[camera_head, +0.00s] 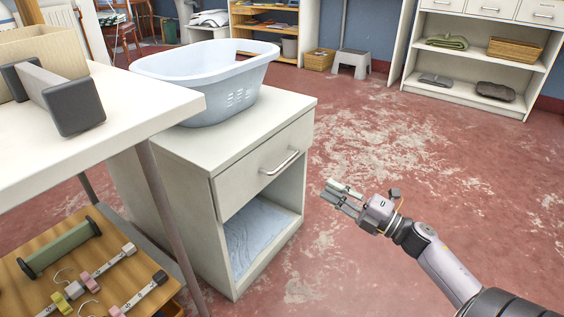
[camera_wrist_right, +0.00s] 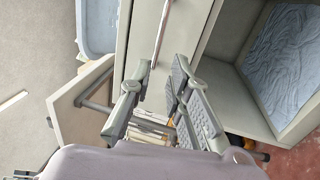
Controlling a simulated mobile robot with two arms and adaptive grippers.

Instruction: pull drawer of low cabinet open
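The low cabinet (camera_head: 185,150) is off-white and stands left of centre. Its drawer (camera_head: 240,172) is shut, with the front flush. A silver bar handle (camera_head: 280,163) crosses the drawer front. The handle also shows in the right wrist view (camera_wrist_right: 163,30), beyond the fingertips. My right gripper (camera_head: 342,194) is open and empty, in front of the cabinet and to the right of the handle, apart from it. Its two fingers (camera_wrist_right: 168,82) point towards the drawer front in the wrist view. My left gripper is not in view.
A pale blue basket (camera_head: 205,80) stands on the cabinet. A folded blue cloth (camera_head: 253,235) lies in the open compartment below the drawer. A white table (camera_head: 120,105) stands close at left, over a wooden shelf with hangers. The red floor (camera_head: 400,150) right of the cabinet is clear.

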